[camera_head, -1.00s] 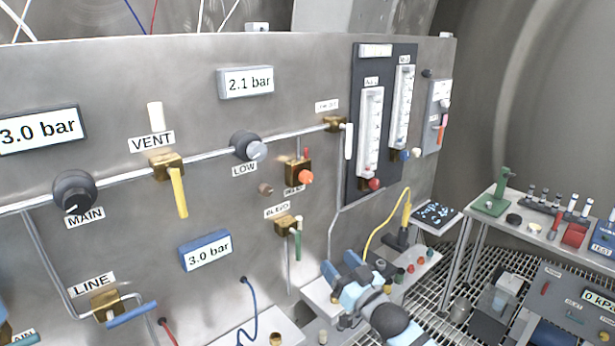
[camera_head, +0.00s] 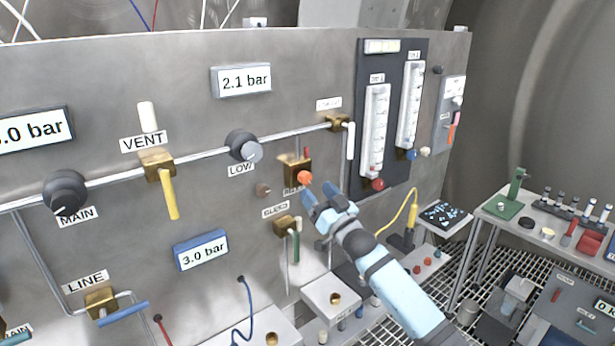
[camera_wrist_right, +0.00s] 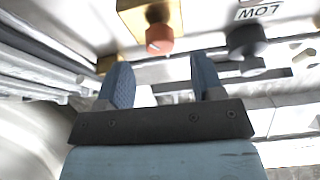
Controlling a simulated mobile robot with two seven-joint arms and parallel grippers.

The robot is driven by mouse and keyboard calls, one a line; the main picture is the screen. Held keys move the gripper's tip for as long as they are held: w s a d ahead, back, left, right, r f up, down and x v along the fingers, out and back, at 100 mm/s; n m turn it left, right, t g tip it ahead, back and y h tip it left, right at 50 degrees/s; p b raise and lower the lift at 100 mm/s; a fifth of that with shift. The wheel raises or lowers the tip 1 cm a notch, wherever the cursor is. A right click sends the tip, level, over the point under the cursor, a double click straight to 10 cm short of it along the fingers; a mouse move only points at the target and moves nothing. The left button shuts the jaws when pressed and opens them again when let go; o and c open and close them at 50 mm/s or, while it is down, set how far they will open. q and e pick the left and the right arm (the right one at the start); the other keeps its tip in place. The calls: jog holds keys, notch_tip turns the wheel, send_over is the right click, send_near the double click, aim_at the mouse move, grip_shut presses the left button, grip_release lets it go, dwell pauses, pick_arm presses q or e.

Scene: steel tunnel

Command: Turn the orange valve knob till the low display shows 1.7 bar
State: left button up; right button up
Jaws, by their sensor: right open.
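The orange valve knob (camera_head: 304,177) sits on a brass valve body (camera_head: 297,168) on the steel panel, below and right of the black LOW regulator (camera_head: 243,146). The low display (camera_head: 244,81) above reads 2.1 bar. My right gripper (camera_head: 319,192) is open just right of and below the knob, apart from it. In the right wrist view the orange knob (camera_wrist_right: 159,39) lies ahead of the open fingers (camera_wrist_right: 160,82), roughly between them, with nothing held. The LOW regulator also shows there (camera_wrist_right: 246,40). My left gripper is not in view.
The BLEED valve (camera_head: 285,224) with its green handle hangs close below the knob. Flowmeters (camera_head: 375,130) stand to the right on a dark plate. A yellow vent handle (camera_head: 169,193) is to the left. A blue-framed display (camera_head: 202,250) reads 3.0 bar. A small shelf (camera_head: 330,295) lies below.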

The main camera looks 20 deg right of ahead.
aim_at(308, 181)
jog(key=x, duration=0.5)
jog(key=shift+p, duration=0.4)
jog(key=shift+f, duration=0.1)
jog(key=c, duration=0.9)
